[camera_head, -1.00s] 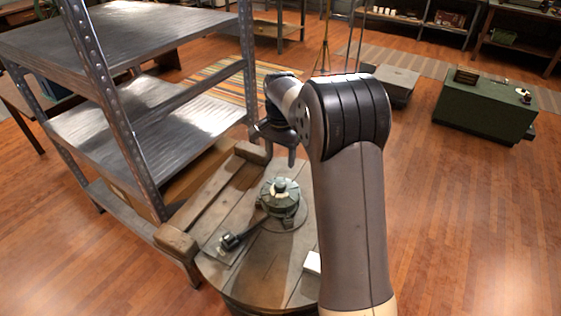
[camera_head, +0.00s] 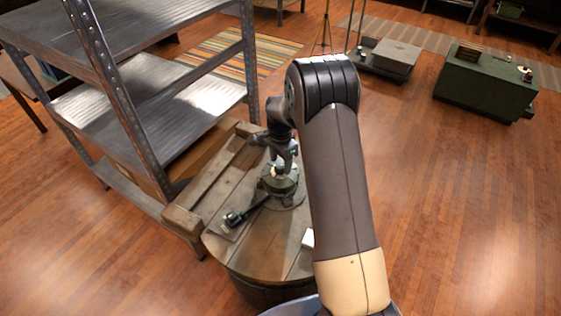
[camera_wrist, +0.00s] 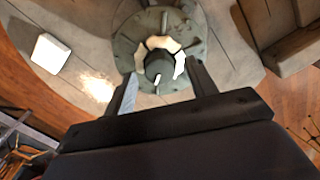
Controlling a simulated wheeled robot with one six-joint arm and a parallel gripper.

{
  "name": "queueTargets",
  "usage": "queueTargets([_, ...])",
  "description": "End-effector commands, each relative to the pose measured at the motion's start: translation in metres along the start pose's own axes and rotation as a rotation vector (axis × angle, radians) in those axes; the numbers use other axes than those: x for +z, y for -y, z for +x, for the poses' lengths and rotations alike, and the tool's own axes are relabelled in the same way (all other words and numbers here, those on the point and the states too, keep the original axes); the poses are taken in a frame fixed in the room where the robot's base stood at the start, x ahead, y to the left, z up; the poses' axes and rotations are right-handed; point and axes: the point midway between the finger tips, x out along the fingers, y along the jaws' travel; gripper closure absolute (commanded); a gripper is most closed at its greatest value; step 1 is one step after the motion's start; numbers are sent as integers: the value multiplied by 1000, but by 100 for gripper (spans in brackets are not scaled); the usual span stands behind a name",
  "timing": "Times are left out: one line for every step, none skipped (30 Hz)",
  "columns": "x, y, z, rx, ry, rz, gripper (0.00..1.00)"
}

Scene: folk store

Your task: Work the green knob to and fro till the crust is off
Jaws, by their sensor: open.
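The green knob (camera_head: 279,186) sits on a round wooden top. In the wrist view the knob (camera_wrist: 160,38) is a lobed grey-green disc with a dark round stub (camera_wrist: 158,65) at its centre. Pale, cream-coloured crust (camera_wrist: 163,44) lies in a broken ring around the stub. My gripper (camera_wrist: 163,73) is open above the knob. One finger is on each side of the stub, with a gap visible on both sides. In the head view my gripper (camera_head: 283,158) hides part of the knob from above; I cannot tell whether the fingers touch it.
The barrel-like wooden top (camera_head: 245,250) carries a black-handled lever (camera_head: 240,215) left of the knob and a small white block (camera_wrist: 50,54). A thick wooden beam (camera_head: 205,185) and a metal shelf (camera_head: 180,60) stand at left. Open floor (camera_head: 450,220) lies right.

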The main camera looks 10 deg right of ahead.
Motion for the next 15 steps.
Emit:
queueTargets([0,0,5,1,1,0,46])
queueTargets([0,0,7,1,0,0,46])
queueTargets([0,0,9,1,0,0,46])
queueTargets([0,0,10,0,0,0,46])
queueTargets([0,0,11,0,0,0,46])
queueTargets([0,0,11,0,0,0,46])
queueTargets([0,0,12,0,0,0,46])
queueTargets([0,0,12,0,0,0,46])
queueTargets([0,0,12,0,0,0,46])
queueTargets([0,0,12,0,0,0,46])
queueTargets([0,0,12,0,0,0,46])
queueTargets([0,0,12,0,0,0,46])
queueTargets([0,0,12,0,0,0,47])
queueTargets([0,0,12,0,0,0,49])
queueTargets([0,0,12,0,0,0,53])
